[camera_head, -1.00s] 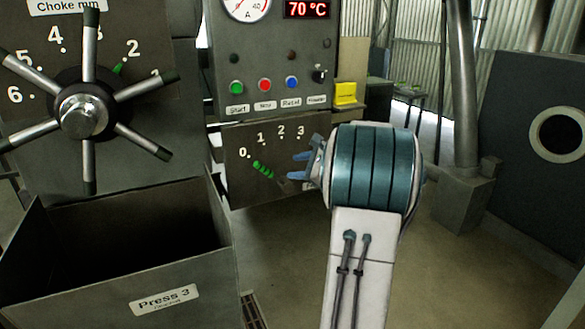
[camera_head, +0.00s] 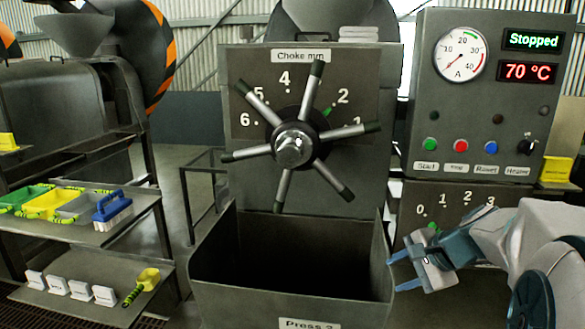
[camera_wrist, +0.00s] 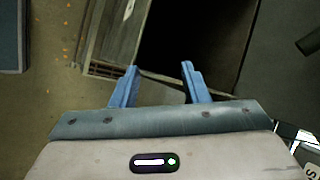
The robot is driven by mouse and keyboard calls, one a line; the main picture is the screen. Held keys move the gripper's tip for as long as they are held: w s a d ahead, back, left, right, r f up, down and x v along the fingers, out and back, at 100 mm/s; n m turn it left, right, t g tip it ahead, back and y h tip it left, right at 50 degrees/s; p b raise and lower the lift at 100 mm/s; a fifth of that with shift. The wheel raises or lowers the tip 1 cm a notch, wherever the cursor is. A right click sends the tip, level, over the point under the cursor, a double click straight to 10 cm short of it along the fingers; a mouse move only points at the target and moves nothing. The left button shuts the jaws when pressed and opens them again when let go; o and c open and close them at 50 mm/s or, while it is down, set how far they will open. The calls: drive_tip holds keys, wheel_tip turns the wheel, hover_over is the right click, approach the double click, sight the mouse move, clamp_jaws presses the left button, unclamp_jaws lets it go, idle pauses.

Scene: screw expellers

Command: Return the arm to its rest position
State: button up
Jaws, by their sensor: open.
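My gripper (camera_head: 403,257) is at the lower right of the head view, beside the right edge of the Press 3 bin and below the control panel. Its two blue fingers are apart with nothing between them. In the wrist view my gripper (camera_wrist: 158,72) is also open and empty, its fingers pointing toward the bin's rim. My pale arm folds in from the right edge of the head view and hides part of the 0-to-3 scale plate (camera_head: 408,205).
The open bin (camera_head: 215,275) stands below the choke handwheel (camera_head: 293,148). The control panel (camera_head: 480,100) reads Stopped and 70 °C.

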drive_tip(key=s+a+f+n+g+h+p, duration=0.1)
drive_tip(key=s+a+n, duration=0.3)
drive_tip(key=s, duration=0.5)
drive_tip(key=s+a+f+n+g+h+p, duration=0.1)
drive_tip(key=s+a+n+h, duration=0.3)
drive_tip(key=s+n, duration=0.5)
drive_tip(key=shift+s+n+g+p, duration=0.3)
drive_tip(key=shift+g+p, duration=0.15)
drive_tip(key=shift+g, duration=0.15)
idle(0.4)
